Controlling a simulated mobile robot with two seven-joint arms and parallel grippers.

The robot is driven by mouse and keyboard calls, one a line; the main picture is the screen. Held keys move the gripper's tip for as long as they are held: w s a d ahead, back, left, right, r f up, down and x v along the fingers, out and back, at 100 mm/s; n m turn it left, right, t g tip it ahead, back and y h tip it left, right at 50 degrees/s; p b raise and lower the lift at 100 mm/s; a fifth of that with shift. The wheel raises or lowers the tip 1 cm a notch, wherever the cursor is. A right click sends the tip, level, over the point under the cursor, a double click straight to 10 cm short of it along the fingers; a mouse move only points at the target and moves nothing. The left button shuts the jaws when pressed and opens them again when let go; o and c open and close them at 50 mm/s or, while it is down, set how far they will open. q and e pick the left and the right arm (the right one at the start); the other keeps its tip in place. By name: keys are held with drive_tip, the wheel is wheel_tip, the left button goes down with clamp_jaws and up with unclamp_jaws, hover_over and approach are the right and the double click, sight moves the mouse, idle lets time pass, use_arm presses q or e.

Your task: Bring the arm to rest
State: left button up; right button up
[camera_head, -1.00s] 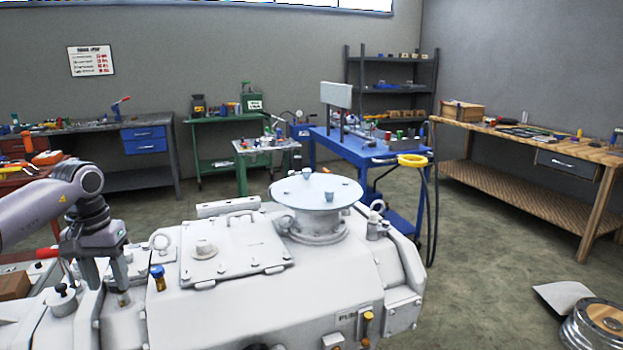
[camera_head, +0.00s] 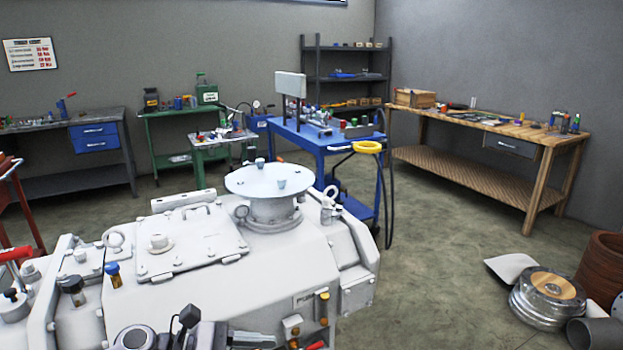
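Grey and black parts of my own arm show at the bottom edge, in front of the white machine (camera_head: 330,258). They are cut off by the frame, and I cannot make out fingertips or what they hold. I take them for my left arm, but this is not certain. My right gripper is not in view. The machine has a round plate on top (camera_head: 268,181) with small knobs on it. A dark-capped fitting (camera_head: 74,290) stands upright on its left part beside a blue-capped one (camera_head: 114,274), with no gripper on it.
A blue cart (camera_head: 318,143) with a yellow ring stands behind the machine. A wooden bench (camera_head: 480,190) runs along the right wall. Metal rings (camera_head: 545,305) and a brown cylinder lie on the floor at the right. The floor between them is open.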

use_arm(q)
drive_tip(key=s+a+f+m+t+y, duration=0.4)
drive_tip(key=s+a+f+m+y, duration=0.1)
drive_tip(key=s+f+m, duration=0.4)
drive_tip(key=s+a+f+m+t+y, duration=0.4)
drive_tip(key=s+a+f+m+y, duration=0.2)
drive_tip(key=s+f+m+y, duration=0.2)
drive_tip(key=s+m, duration=0.1)
drive_tip(key=m, duration=0.1)
drive_tip(key=shift+s+a+f+m+p, duration=0.15)
drive_tip(key=shift+a+f+m+p, duration=0.05)
drive_tip(key=shift+f+m+p, duration=0.2)
drive_tip(key=shift+c, duration=0.5)
drive_tip(key=shift+a, duration=0.1)
